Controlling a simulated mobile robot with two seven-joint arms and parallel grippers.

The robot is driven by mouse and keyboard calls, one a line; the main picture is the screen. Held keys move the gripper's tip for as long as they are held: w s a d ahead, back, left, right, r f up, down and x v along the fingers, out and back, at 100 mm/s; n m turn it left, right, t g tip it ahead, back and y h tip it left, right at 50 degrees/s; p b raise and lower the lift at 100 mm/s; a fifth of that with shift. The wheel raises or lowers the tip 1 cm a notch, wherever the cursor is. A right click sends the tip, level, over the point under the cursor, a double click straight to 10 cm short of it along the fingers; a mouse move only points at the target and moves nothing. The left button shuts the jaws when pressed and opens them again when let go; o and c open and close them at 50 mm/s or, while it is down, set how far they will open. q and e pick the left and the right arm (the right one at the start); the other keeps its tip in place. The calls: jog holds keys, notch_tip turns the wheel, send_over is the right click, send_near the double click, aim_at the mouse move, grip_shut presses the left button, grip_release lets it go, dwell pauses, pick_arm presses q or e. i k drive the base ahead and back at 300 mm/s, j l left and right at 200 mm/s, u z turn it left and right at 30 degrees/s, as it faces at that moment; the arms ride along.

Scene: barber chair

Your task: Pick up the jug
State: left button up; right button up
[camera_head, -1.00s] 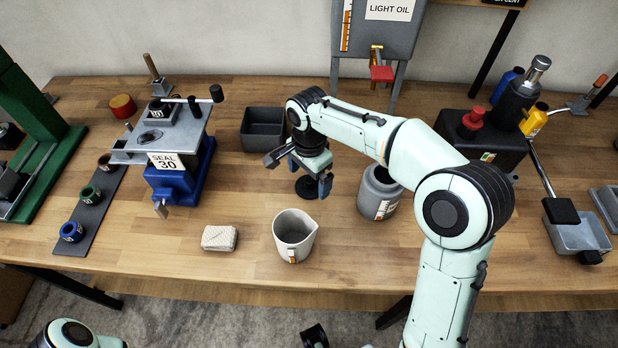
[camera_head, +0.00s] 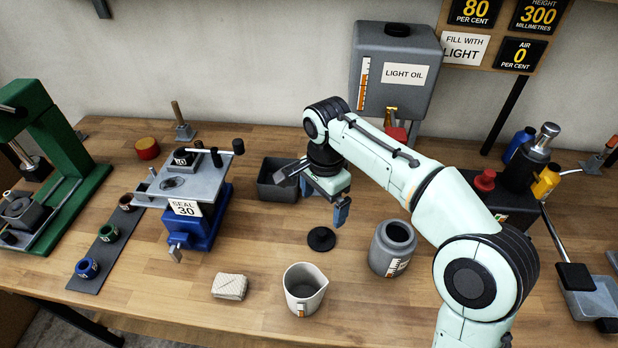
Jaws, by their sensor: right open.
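The jug (camera_head: 300,293) is a pale beige open vessel with a pouring spout on its right and a small orange mark low on its front. It stands upright and apart from other things near the front edge of the table, at the lower middle of the head view. My right gripper (camera_head: 325,207) is open and empty. It hangs above the table behind the jug, well apart from it. My left gripper is out of view.
A black disc (camera_head: 321,239) and a grey canister (camera_head: 392,252) lie behind and right of the jug. A folded cloth (camera_head: 229,286) is left of it. A dark tray (camera_head: 274,188), a blue-based press (camera_head: 208,235) and an oil tank (camera_head: 395,65) stand farther back.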

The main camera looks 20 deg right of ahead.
aim_at(305, 286)
jog(key=k+j, duration=0.8)
